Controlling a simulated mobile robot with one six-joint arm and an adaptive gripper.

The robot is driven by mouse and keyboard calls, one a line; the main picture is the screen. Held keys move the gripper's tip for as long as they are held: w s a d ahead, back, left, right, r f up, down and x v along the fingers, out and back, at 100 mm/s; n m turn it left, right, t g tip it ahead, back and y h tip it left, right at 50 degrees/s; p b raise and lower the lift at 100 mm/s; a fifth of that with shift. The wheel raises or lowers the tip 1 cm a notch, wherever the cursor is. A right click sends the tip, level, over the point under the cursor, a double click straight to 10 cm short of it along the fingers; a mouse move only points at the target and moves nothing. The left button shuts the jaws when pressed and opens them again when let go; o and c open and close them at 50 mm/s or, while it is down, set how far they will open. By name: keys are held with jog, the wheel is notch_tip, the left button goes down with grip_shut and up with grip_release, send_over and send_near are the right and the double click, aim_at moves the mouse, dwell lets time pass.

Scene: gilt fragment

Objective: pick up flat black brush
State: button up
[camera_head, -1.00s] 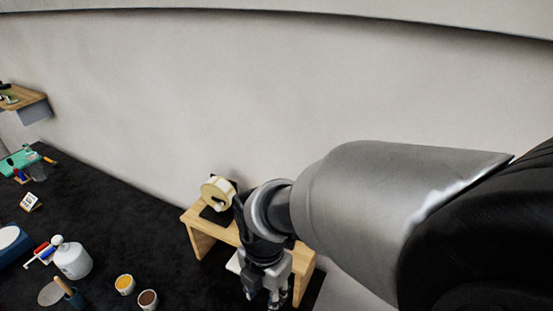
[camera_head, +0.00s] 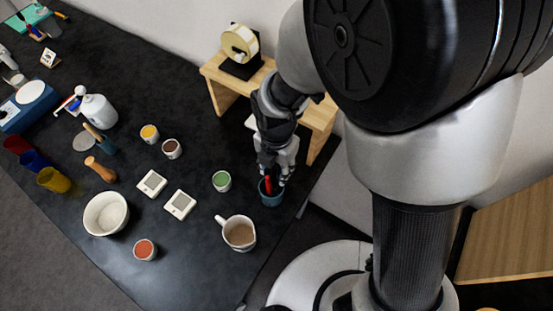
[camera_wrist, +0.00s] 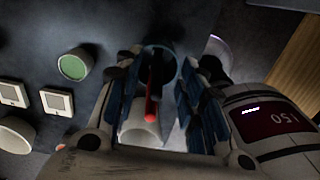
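A dark blue cup (camera_head: 271,198) stands near the table's front edge, below my gripper (camera_head: 274,181). A thin stick with a red end (camera_head: 267,185) stands in it. In the wrist view the stick (camera_wrist: 152,100) lies between my fingers, its dark part reaching into the dark cup (camera_wrist: 168,58). I cannot tell whether this stick is the flat black brush; no bristles show clearly. My gripper (camera_wrist: 164,75) is open, with gaps on both sides of the stick. The fingertips are at the cup's rim; whether they touch it is unclear.
A mug (camera_head: 238,236), a green-filled cup (camera_head: 221,181) and two white square devices (camera_head: 180,204) stand left of the cup. A wooden stand (camera_head: 222,88) with a tape roll (camera_head: 240,43) is behind. A pale cylinder (camera_wrist: 140,128) shows in the wrist view.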

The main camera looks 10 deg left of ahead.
aim_at(274, 178)
jog(key=f, duration=0.1)
jog(key=f+b, duration=0.1)
jog(key=f, duration=0.2)
jog(key=shift+s+a+f, duration=0.2)
jog(key=shift+s+f, duration=0.05)
jog(key=shift+f, duration=0.1)
grip_shut()
